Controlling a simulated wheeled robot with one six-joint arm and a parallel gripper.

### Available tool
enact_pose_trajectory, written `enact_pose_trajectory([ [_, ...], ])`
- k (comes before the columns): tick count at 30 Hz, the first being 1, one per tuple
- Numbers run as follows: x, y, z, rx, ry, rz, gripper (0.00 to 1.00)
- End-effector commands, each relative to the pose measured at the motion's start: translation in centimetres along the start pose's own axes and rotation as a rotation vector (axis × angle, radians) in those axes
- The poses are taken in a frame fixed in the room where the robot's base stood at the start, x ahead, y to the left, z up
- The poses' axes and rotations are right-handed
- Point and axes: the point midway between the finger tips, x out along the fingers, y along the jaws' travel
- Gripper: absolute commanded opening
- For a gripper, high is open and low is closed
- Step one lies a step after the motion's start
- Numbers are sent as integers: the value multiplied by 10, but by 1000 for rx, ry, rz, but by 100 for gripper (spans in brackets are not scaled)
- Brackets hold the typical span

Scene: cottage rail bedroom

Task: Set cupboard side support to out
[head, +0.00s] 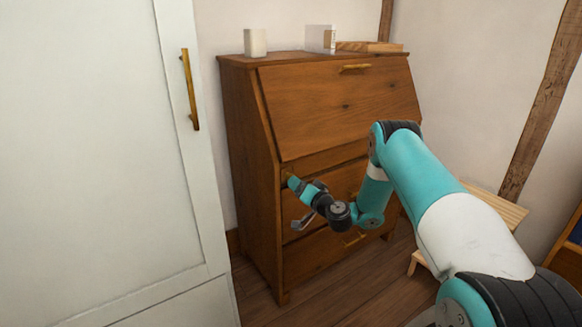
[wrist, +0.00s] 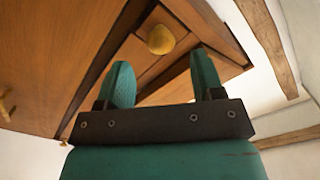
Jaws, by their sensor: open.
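The cupboard (head: 335,107) is a brown wooden bureau with a sloping front, which is closed. A small round brass knob (wrist: 161,39) sits on a narrow wooden front, apparently the side support (wrist: 146,59), at the cupboard's side below the slope. The support looks about flush with the front around it. My gripper (head: 295,190) is at the cupboard's left front edge, just below the slope. In the wrist view my open gripper (wrist: 161,60) has a finger on either side of the knob's line, with nothing held. Whether the fingertips reach the knob cannot be told.
A white wardrobe door with a brass handle (head: 189,90) stands close on the left. A white cup (head: 255,42) and books (head: 368,47) lie on the cupboard's top. A low wooden stool (head: 497,208) stands on the right. Some wooden floor (head: 345,296) is clear in front.

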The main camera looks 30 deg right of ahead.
Motion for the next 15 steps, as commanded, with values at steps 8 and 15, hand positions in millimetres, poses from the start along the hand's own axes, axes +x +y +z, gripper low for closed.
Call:
enact_pose_trajectory([
  [8, 44, -1, 0, -3, 1, -6, 61],
  [15, 56, 0, 0, -1, 1, -2, 61],
])
